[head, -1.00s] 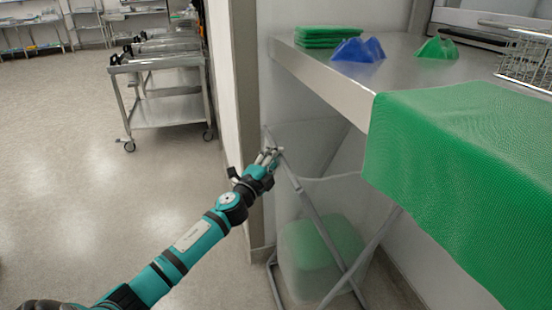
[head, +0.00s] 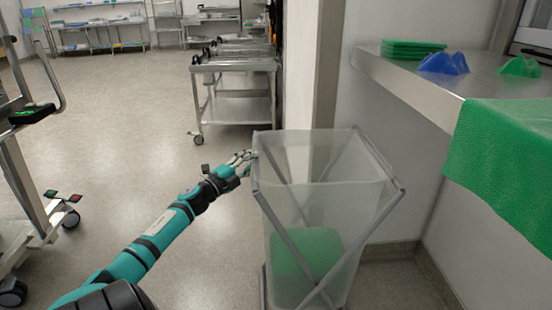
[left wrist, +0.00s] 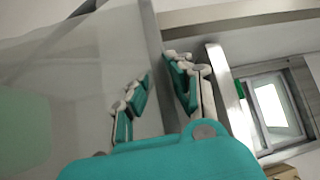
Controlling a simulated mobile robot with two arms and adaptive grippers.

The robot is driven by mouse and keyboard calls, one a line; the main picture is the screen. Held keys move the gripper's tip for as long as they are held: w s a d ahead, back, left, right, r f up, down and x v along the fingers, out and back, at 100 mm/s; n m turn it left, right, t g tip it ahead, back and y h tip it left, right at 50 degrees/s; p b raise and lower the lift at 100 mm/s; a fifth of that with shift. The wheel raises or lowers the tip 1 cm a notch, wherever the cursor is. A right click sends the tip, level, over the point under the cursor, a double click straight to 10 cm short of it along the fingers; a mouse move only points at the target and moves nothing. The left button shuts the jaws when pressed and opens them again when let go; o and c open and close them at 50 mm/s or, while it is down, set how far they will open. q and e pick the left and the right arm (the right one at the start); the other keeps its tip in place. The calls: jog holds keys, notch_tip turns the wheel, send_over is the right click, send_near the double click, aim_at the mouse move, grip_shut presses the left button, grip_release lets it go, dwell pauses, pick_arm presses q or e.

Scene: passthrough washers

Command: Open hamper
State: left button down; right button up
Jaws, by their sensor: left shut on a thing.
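The hamper (head: 335,185) is a translucent bag on a folding metal frame with crossed legs. It stands spread open at the top, left of the steel table. Something green (head: 305,252) shows through its lower part. My left gripper (head: 246,160) is at the left side of the hamper's top rim, shut on its frame. In the left wrist view the fingers (left wrist: 160,92) are either side of a grey frame tube (left wrist: 152,45), with the translucent bag at the left. My right gripper is not in view.
The steel table (head: 410,83) at the right holds folded green cloths (head: 412,49), a blue piece (head: 443,63) and a green piece (head: 520,67). A green sheet (head: 510,165) hangs over its edge. Trolleys (head: 235,95) stand behind. The floor at the left centre is clear.

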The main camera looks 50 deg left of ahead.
pick_arm(q)
jog(key=s+a, duration=0.4)
jog(key=s, duration=0.1)
jog(key=shift+a+p, duration=0.15)
jog(key=shift+p, duration=0.2)
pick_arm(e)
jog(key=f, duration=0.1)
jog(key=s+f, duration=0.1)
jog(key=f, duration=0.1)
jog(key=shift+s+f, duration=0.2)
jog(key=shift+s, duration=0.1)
pick_arm(q)
jog(key=c, duration=1.3)
grip_release()
jog(key=shift+a, duration=0.1)
jog(key=shift+o, duration=0.3)
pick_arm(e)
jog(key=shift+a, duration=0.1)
pick_arm(q)
jog(key=s+d+f, duration=0.1)
jog(key=s, duration=1.1)
jog(key=shift+d+f, duration=0.15)
jog(key=shift+f, duration=0.2)
jog(key=shift+w, duration=0.1)
